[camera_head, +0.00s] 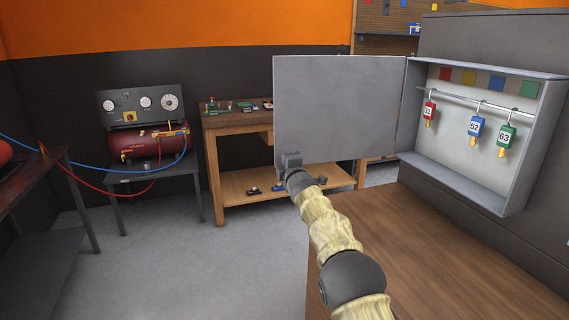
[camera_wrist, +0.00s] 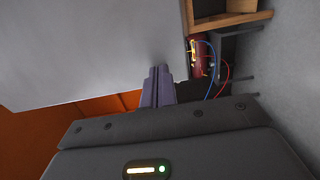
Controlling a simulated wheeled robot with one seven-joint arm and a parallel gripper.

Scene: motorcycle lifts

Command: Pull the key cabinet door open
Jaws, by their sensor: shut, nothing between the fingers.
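The grey key cabinet (camera_head: 484,145) is on the wall at the right, and its inside shows. Its flat grey door (camera_head: 339,105) stands swung wide open to the left, hinged at the cabinet's left edge. The door's inner face also fills the upper left of the wrist view (camera_wrist: 85,45). My gripper (camera_head: 290,157) is at the door's lower left corner. In the wrist view its fingers (camera_wrist: 158,72) are together, close to the door face, with nothing between them. I cannot tell whether they touch the door. Any handle on the door is hidden.
Red, blue and green tagged keys (camera_head: 475,127) hang on a rail inside the cabinet. A wooden counter (camera_head: 440,250) lies below it. A workbench (camera_head: 235,122) stands behind the door, and a red compressor (camera_head: 150,142) on a small table stands farther left. Grey floor is clear at the left.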

